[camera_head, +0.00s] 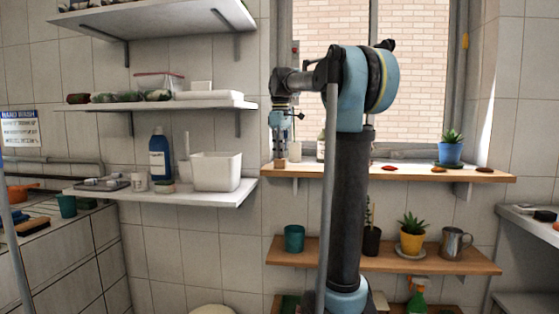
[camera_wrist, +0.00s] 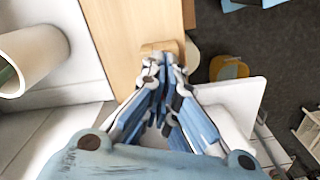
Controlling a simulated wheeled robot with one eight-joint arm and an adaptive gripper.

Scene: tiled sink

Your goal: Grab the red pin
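Small red and orange-brown items lie on the wooden window shelf (camera_head: 420,174), right of my arm. One is a flat red piece (camera_head: 391,167); they are too small for me to tell which is the red pin. My gripper (camera_head: 281,150) points down over the left end of that shelf, well left of the red piece. In the wrist view, my gripper's fingertips (camera_wrist: 166,66) come close together beside a light wooden piece (camera_wrist: 150,47) at the shelf's edge. Whether they touch it or hold anything is hidden. No red item shows in the wrist view.
A potted plant (camera_head: 451,150) stands on the window shelf's right part. A white bin (camera_head: 216,171) and a blue bottle (camera_head: 159,155) stand on the white shelf to the left. Pots and a metal mug (camera_head: 455,243) stand on the lower wooden shelf.

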